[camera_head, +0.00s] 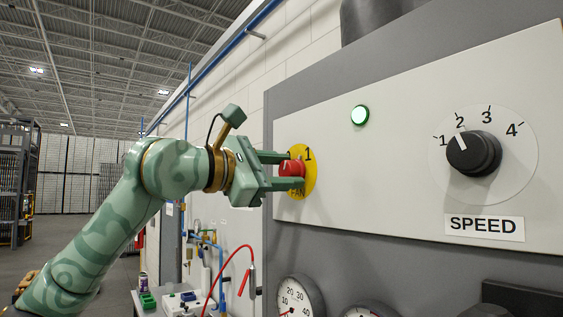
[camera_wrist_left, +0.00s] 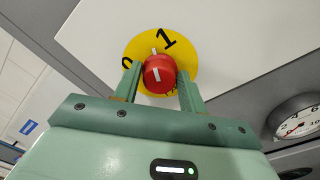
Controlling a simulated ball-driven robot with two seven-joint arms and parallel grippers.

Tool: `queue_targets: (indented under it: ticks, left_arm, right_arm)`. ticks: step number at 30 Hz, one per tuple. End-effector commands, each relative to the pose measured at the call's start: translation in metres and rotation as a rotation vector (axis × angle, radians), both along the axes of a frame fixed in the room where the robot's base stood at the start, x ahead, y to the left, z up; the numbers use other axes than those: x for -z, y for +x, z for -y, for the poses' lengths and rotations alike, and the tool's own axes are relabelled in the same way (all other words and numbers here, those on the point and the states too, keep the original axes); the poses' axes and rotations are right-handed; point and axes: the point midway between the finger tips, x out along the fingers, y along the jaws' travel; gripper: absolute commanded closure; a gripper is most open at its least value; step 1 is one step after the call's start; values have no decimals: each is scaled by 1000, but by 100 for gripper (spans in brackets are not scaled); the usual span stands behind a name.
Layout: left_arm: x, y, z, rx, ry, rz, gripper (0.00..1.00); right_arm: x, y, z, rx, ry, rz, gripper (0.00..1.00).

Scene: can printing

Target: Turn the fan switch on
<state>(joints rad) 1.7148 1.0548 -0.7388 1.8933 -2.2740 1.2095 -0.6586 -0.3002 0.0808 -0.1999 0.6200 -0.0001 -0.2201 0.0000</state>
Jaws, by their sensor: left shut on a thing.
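The fan switch is a red knob (camera_head: 290,168) on a round yellow plate (camera_head: 312,172) marked FAN, at the left end of the light control panel. My left gripper (camera_head: 295,169) reaches it from the left, with one finger above and one below the knob. In the left wrist view the red knob (camera_wrist_left: 157,76) sits between the two fingers, which are shut on it. A white line on the knob points up, between the 0 and the 1 on the yellow plate (camera_wrist_left: 190,58). A green lamp (camera_head: 360,115) on the panel looks lit. My right gripper is not in view.
A black speed dial (camera_head: 474,154) with numbers 1 to 4 stands on the right of the panel, its mark near 2. Gauges (camera_head: 298,298) sit below the panel. A red hose (camera_head: 232,262) and a bench with small items are at the lower left.

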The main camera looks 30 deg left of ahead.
Motion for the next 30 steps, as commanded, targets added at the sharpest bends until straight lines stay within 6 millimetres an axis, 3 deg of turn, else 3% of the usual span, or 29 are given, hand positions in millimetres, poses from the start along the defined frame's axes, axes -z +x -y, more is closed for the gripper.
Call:
queue_targets:
  ticks: [15, 30]
  left_arm:
    - [-1, -1, 0, -2, 318, 134, 82]
    - [0, 0, 0, -1, 382, 161, 82]
  right_arm:
    - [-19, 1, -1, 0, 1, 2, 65]
    - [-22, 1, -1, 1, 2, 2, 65]
